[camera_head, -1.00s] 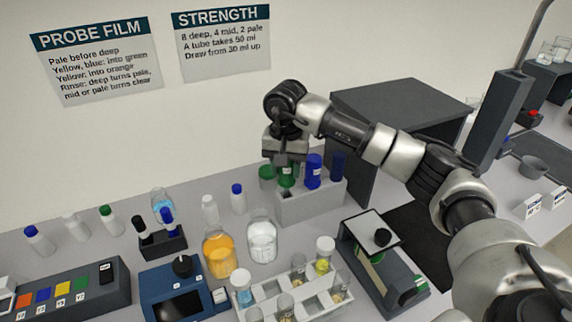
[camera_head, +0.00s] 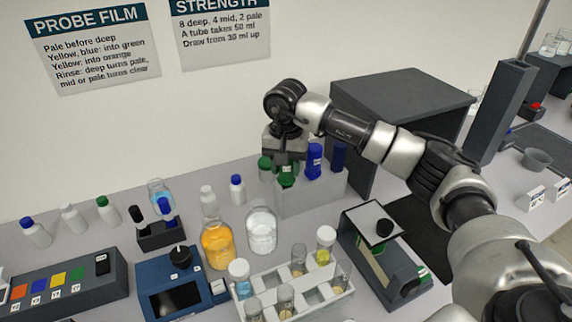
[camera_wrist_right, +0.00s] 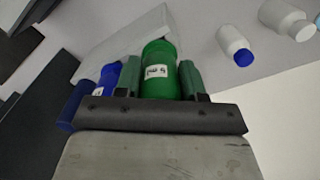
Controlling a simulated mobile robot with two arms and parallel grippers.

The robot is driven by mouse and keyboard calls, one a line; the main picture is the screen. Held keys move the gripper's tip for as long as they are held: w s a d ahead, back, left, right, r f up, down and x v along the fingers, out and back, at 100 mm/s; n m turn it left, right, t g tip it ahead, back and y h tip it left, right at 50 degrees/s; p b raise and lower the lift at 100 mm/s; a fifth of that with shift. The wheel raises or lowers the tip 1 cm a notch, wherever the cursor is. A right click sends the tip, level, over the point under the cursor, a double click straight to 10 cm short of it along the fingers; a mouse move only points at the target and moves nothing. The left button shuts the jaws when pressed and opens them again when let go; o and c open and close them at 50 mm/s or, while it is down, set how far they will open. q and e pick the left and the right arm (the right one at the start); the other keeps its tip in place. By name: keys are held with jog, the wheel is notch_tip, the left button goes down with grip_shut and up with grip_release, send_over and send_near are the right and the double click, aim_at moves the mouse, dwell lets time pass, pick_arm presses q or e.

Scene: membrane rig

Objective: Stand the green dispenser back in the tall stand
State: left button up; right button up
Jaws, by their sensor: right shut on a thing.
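The green dispenser (camera_head: 287,180) is upright at the tall stand (camera_head: 311,198), a pale grey block behind the bottles. My right gripper (camera_head: 286,158) is shut on its upper part from above. In the right wrist view the labelled green dispenser (camera_wrist_right: 160,70) sits between the fingers. Its lower end is hidden, so I cannot tell how deep it sits in the stand. A labelled blue dispenser (camera_head: 314,162) and a dark blue one (camera_head: 338,157) stand in the right of the stand. My left gripper is not in view.
An orange bottle (camera_head: 217,245) and a clear bottle (camera_head: 262,231) stand in front of the stand. A white tube rack (camera_head: 327,300) is nearer. A dark grey shelf unit (camera_head: 400,95) stands behind my right arm. White bottles stand at left.

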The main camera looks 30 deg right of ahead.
jog(key=shift+f+b, duration=0.3)
dwell(0.4)
jog(key=o, duration=1.1)
notch_tip(320, 180, up, 9)
jog(key=shift+r+b, duration=0.2)
jog(key=shift+b, duration=0.75)
jog(key=shift+r, duration=0.7)
